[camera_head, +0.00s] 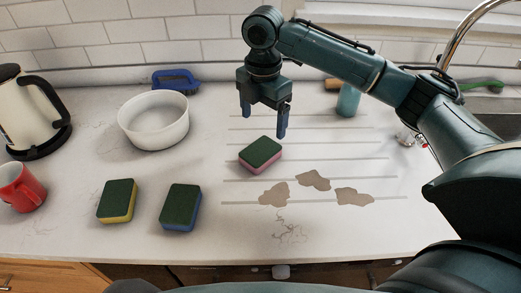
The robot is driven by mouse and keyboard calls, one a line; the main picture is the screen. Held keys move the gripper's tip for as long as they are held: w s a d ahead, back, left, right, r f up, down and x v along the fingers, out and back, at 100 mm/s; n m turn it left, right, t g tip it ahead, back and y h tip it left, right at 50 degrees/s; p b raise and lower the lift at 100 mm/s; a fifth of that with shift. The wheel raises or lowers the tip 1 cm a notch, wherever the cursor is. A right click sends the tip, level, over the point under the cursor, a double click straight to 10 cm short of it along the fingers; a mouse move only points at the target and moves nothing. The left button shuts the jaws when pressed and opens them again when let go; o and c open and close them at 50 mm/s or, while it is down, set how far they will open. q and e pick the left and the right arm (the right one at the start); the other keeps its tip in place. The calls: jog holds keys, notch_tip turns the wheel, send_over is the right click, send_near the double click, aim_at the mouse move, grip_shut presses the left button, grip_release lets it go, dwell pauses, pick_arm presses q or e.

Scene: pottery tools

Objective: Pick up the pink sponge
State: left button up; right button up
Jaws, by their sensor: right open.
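The pink sponge (261,154) lies flat on the white counter, its dark green scouring side up and a pink edge showing below. My right gripper (263,122) hangs from the arm that comes in from the right. Its fingers point down and are open and empty. In the picture it is just above and behind the pink sponge, apart from it. My left gripper is not in view.
A yellow sponge (117,201) and a blue sponge (180,207) lie at the front left. A white bowl (154,121), red mug (21,187) and kettle (30,112) stand left. Brown stains (314,181) mark the counter (350,225). A faucet (462,38) is at the back right.

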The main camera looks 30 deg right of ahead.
aim_at(264, 148)
jog(key=f, duration=0.9)
jog(key=shift+d+f+p, duration=0.15)
jog(key=shift+d+p, duration=0.05)
jog(key=shift+p, duration=0.1)
jog(key=shift+c, duration=0.2)
jog(key=c, duration=0.7)
